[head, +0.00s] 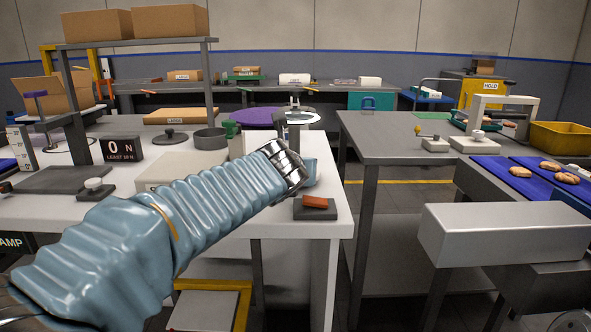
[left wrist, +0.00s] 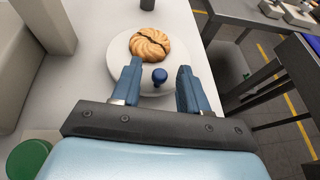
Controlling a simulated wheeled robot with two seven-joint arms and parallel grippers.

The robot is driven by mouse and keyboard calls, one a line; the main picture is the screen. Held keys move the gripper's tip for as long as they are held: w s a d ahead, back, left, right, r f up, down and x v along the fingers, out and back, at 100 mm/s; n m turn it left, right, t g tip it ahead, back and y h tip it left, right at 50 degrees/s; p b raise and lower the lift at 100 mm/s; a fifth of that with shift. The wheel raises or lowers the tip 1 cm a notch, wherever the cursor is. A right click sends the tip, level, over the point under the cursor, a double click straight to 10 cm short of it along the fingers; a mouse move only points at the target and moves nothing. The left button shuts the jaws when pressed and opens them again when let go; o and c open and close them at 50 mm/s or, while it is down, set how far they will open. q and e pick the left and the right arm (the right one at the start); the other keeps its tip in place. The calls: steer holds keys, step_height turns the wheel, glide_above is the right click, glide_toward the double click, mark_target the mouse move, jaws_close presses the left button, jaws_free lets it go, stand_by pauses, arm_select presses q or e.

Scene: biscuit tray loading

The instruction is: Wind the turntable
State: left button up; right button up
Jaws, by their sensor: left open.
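The turntable is a white round disc (left wrist: 112,58) on the white table, with a round golden biscuit (left wrist: 150,43) on its far part. A dark line crosses the biscuit. A small blue knob (left wrist: 159,76) stands on the near part of the disc. My left gripper (left wrist: 157,74) is open, its two blue fingers on either side of the knob with gaps showing. My right gripper is not in view.
A green-topped thing (left wrist: 29,158) and a grey block (left wrist: 45,22) stand left of the disc. A red block on a dark pad (head: 315,202) lies near the table's front corner. A gap separates this table from the grey table (head: 400,135) on the right.

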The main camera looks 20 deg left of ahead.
arm_select(q)
steer(key=shift+c, duration=0.4)
jaws_close()
steer(key=shift+w+d+n+y, duration=0.1)
steer(key=shift+d+n+y, duration=0.05)
steer(key=shift+n+y, duration=0.2)
steer(key=shift+w+d+n+g+y, duration=0.25)
steer(key=shift+d+n+y, duration=0.2)
steer(key=shift+n+y, duration=0.4)
steer(key=shift+w+d+n+g+y, duration=0.2)
steer(key=shift+d+n+g+y, duration=0.1)
steer(key=shift+n+y, duration=0.3)
steer(key=shift+w+d+n+g+y, duration=0.15)
steer(key=shift+n+g+y, duration=0.25)
steer(key=shift+y, duration=0.25)
steer(key=shift+w+d+n+g+y, duration=0.2)
steer(key=shift+d+n+g+y, duration=0.05)
steer(key=shift+n+y, duration=0.4)
steer(key=shift+w+d+n+g+y, duration=0.25)
steer(key=shift+w+n+g+y, duration=0.15)
steer(key=shift+n+g+y, duration=0.35)
steer(key=shift+w+d+n+g+y, duration=0.25)
steer(key=shift+w+n+g+y, duration=0.25)
steer(key=shift+n+g, duration=0.3)
steer(key=shift+w+d+n+g+y, duration=0.25)
steer(key=shift+w+n+g+y, duration=0.1)
steer(key=shift+n+g+y, duration=0.45)
steer(key=shift+w+n, duration=0.1)
steer(key=shift+n, duration=0.2)
